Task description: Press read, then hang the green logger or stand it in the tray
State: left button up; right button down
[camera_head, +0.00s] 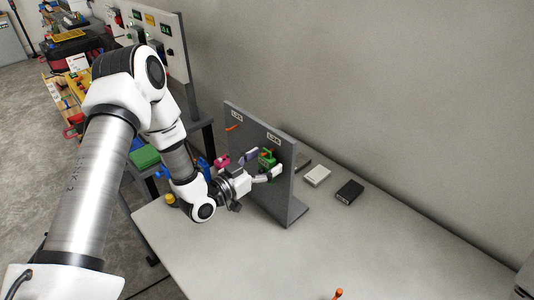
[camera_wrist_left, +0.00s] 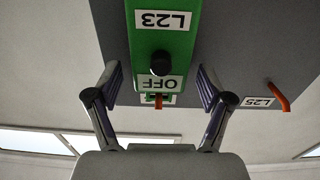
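The green logger (camera_head: 268,160) is at the face of a grey upright panel (camera_head: 284,187), by the right-hand label. In the left wrist view the green logger (camera_wrist_left: 165,35) carries an L23 label, a black knob and an OFF display. An orange peg (camera_wrist_left: 158,102) shows just beyond its end; I cannot tell whether the logger hangs on it. My left gripper (camera_head: 262,168) is at the logger; in the wrist view its purple-padded fingers (camera_wrist_left: 161,78) are spread on both sides with gaps. My right gripper is not in view. I cannot make out a tray.
A second orange peg (camera_wrist_left: 281,97) is beside label L25 (camera_wrist_left: 258,102). A pink object (camera_head: 222,161) is left of the panel. The table (camera_head: 370,245) is mostly clear in front.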

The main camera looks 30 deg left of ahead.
pick_arm(q)
jog(key=shift+s, duration=0.1)
jog(key=v, duration=1.2)
